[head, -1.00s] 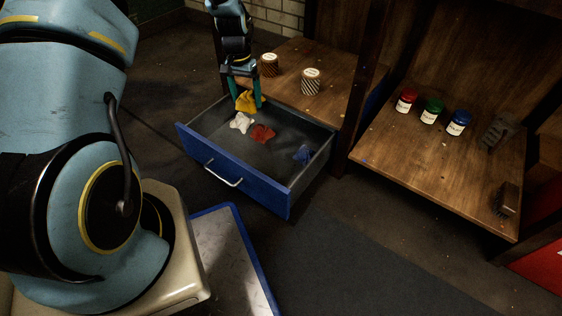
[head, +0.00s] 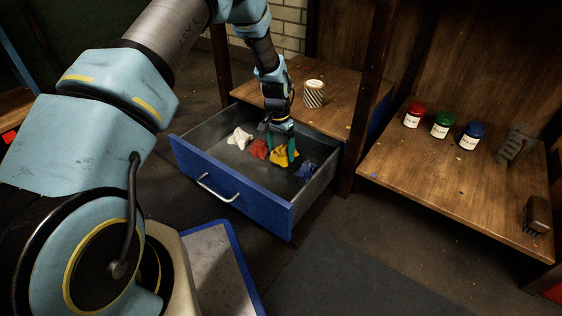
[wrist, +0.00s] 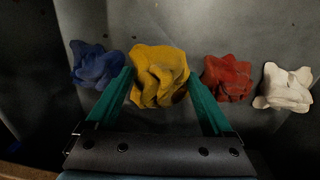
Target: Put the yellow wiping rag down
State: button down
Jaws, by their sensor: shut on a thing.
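The crumpled yellow wiping rag (head: 281,157) is inside the open blue drawer (head: 240,188), low near its floor, between the red rag and the blue rag. I cannot tell whether it touches the drawer floor. My gripper (head: 281,146) points down into the drawer, its green fingers shut on the yellow rag. In the wrist view the yellow rag (wrist: 158,72) sits between the two fingertips (wrist: 160,82).
The drawer also holds a white rag (head: 239,138), a red rag (head: 259,149) and a blue rag (head: 305,170). A striped container (head: 314,94) stands on the wooden shelf behind. Red (head: 414,115), green (head: 441,125) and blue (head: 471,135) jars stand on the right shelf.

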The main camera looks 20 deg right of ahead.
aim_at(281, 157)
jog(key=shift+f+b, duration=0.5)
jog(key=shift+f, duration=1.05)
jog(key=shift+f, duration=0.1)
grip_release()
